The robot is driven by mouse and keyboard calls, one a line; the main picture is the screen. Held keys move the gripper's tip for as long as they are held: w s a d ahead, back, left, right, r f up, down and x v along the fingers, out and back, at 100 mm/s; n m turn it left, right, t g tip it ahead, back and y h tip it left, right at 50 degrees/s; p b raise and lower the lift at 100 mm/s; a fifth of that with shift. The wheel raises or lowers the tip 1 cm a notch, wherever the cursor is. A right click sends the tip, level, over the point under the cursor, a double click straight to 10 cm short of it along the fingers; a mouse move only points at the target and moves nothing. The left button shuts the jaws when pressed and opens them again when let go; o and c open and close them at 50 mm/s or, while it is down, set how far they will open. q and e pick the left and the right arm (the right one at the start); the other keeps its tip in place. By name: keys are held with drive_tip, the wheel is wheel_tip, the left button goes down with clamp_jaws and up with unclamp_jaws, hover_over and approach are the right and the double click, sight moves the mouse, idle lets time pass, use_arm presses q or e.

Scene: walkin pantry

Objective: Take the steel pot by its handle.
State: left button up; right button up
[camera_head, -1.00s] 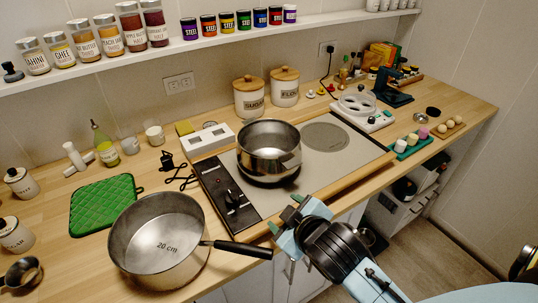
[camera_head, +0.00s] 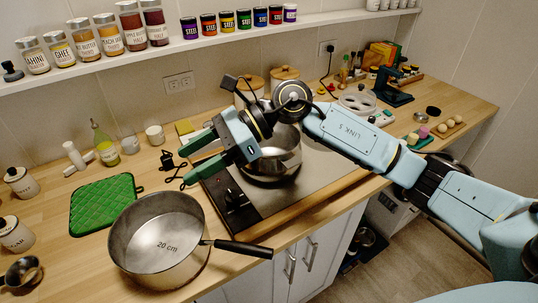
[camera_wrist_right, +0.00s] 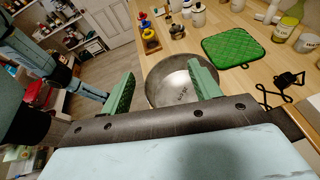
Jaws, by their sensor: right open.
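A wide steel pot (camera_head: 130,244) marked 20 cm stands on the front left of the wooden counter. Its black handle (camera_head: 243,249) points right, over the counter's front edge. My right gripper (camera_head: 192,160) is open and empty, raised above the counter and the left part of the hob, up and right of this pot. In the right wrist view the pot (camera_wrist_right: 172,88) shows beyond and between the open fingers (camera_wrist_right: 162,70); its handle cannot be made out there. A second steel pot (camera_head: 285,160) stands on the hob, partly hidden by my right arm. My left gripper is not in view.
A green quilted mat (camera_head: 103,203) lies left of the wide pot. The hob (camera_head: 325,170) fills the middle of the counter. Canisters and a glass bottle (camera_head: 104,146) stand near the wall, below the jar shelf (camera_head: 160,51).

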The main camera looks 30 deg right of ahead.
drive_tip(key=w+d+f+n+h, duration=0.25)
drive_tip(key=d+h, duration=0.35)
drive_tip(key=d, duration=0.3)
drive_tip(key=g+h, duration=0.1)
drive_tip(key=h, duration=0.5)
approach(290, 160)
drive_tip(key=f, duration=0.4)
drive_tip(key=a+f, duration=0.1)
drive_tip(key=f, duration=0.1)
drive_tip(key=shift+s+f, duration=0.25)
drive_tip(key=shift+w+a+f+p, duration=0.1)
drive_tip(key=shift+f+p, duration=0.15)
drive_tip(key=shift+f, duration=0.65)
drive_tip(key=shift+a+f+p, duration=0.1)
drive_tip(key=shift+f+p, duration=0.15)
drive_tip(key=shift+f, duration=0.6)
drive_tip(key=shift+w+a+f+p, duration=0.15)
drive_tip(key=shift+f+p, duration=0.1)
drive_tip(key=shift+f, duration=0.65)
drive_tip(key=shift+s, duration=0.1)
drive_tip(key=c, duration=1.3)
drive_tip(key=shift+r, duration=0.1)
clamp_jaws()
